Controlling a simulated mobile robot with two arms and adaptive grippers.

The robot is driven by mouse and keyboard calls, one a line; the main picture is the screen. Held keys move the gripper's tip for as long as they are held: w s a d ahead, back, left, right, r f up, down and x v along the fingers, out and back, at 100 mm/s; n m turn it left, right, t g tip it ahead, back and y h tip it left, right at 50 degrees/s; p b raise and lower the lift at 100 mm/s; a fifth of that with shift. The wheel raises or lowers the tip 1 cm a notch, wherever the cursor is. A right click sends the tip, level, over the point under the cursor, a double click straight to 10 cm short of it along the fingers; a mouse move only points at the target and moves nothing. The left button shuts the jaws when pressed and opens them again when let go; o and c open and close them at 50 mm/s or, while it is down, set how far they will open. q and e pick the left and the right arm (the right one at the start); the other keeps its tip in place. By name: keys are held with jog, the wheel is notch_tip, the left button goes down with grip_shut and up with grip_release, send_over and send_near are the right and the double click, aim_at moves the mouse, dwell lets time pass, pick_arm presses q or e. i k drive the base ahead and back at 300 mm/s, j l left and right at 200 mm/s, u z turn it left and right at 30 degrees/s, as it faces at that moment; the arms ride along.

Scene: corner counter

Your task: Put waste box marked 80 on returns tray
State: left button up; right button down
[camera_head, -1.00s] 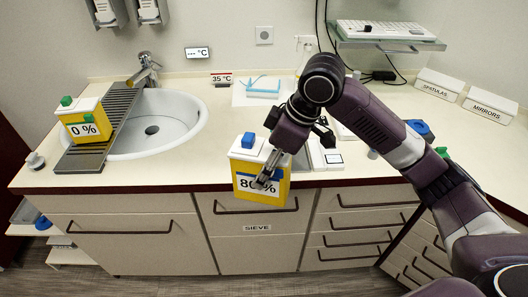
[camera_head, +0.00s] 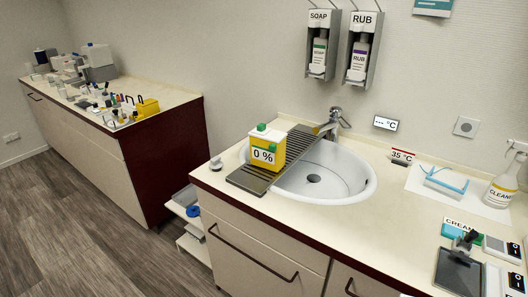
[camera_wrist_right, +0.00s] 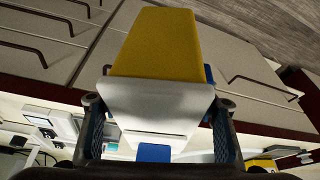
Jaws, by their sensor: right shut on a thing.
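A yellow waste box (camera_wrist_right: 155,45) with a white lid fills the middle of the right wrist view. Blue parts show at its lid end and side; its label is not visible there. My right gripper (camera_wrist_right: 158,103) is shut on it, a finger on each side of the white lid, and holds it off the counter. In the head view neither gripper shows. I cannot make out a returns tray for certain.
The sink (camera_head: 318,178) is right of the 0 % box. A second counter (camera_head: 175,98) at the far left holds crowded small items and a yellow container (camera_head: 147,107). Floor is free in front of it. A low white shelf (camera_head: 190,215) stands between the counters.

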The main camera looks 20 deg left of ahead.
aim_at(192, 196)
jog(key=i+j, duration=0.1)
jog(key=j, duration=0.35)
jog(key=i+j, duration=0.15)
jog(key=j, duration=0.25)
jog(key=i+j, duration=0.1)
jog(key=j, duration=0.35)
jog(key=i+j, duration=0.15)
jog(key=j, duration=0.3)
jog(key=i+j, duration=0.1)
jog(key=j, duration=0.3)
jog(key=i+j, duration=0.1)
jog(key=j, duration=0.4)
jog(key=i+j, duration=0.1)
jog(key=j, duration=0.35)
jog(key=i+j, duration=0.1)
jog(key=j, duration=0.4)
jog(key=i+j, duration=0.1)
jog(key=j, duration=0.35)
jog(key=i+j, duration=0.1)
jog(key=j, duration=0.4)
jog(key=i+j, duration=0.1)
jog(key=j, duration=0.25)
jog(key=i+j, duration=0.15)
jog(key=j, duration=0.2)
jog(key=i+j, duration=0.1)
jog(key=j, duration=0.25)
jog(key=i+j, duration=0.1)
jog(key=j, duration=0.25)
jog(key=i+j+z, duration=0.1)
jog(key=j, duration=0.25)
